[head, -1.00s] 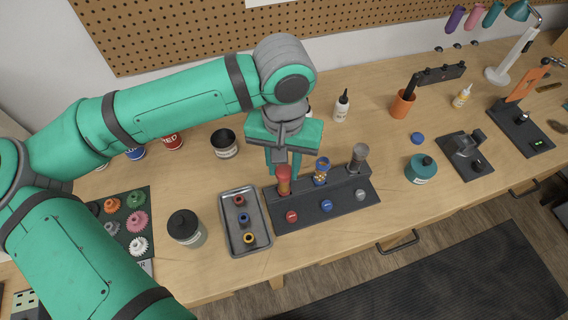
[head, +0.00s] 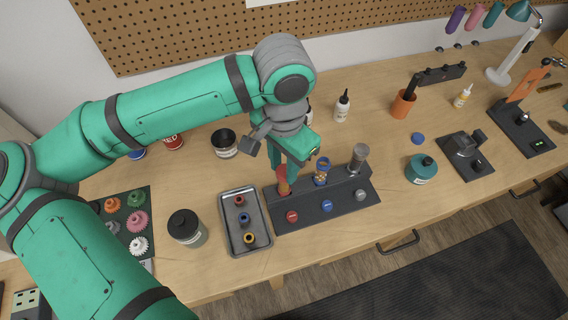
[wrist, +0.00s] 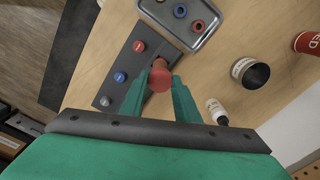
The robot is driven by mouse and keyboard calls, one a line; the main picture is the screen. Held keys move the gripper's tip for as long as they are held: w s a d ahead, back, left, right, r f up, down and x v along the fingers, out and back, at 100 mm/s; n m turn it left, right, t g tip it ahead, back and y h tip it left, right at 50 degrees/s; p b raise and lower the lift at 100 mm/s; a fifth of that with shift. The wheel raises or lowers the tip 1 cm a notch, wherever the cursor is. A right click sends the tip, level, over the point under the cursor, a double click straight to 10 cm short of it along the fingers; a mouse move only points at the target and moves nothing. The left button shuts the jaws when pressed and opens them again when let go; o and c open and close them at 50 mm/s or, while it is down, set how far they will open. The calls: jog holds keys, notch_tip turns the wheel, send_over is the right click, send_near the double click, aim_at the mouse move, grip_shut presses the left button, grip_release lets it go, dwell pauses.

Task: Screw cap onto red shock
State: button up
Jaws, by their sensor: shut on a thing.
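The red shock (head: 284,188) stands upright at the left end of the dark shock stand (head: 310,215). A red cap (wrist: 160,78) sits at the top of the red shock in the wrist view. My gripper (wrist: 163,86) is shut on the red cap, with one finger on each side of it. In the head view my gripper (head: 287,170) hides most of the cap, so I cannot tell how far down it sits. The blue shock (head: 322,172) and the grey shock (head: 358,158) stand to the right in the same stand.
A grey tray (head: 262,240) left of the stand holds red, blue and yellow rings. A dark-lidded jar (head: 186,228) stands left of the tray.

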dwell(0.3)
jog(key=o, duration=1.1)
jog(key=shift+r, duration=0.15)
notch_tip(320, 180, up, 11)
jog(key=shift+f, duration=0.2)
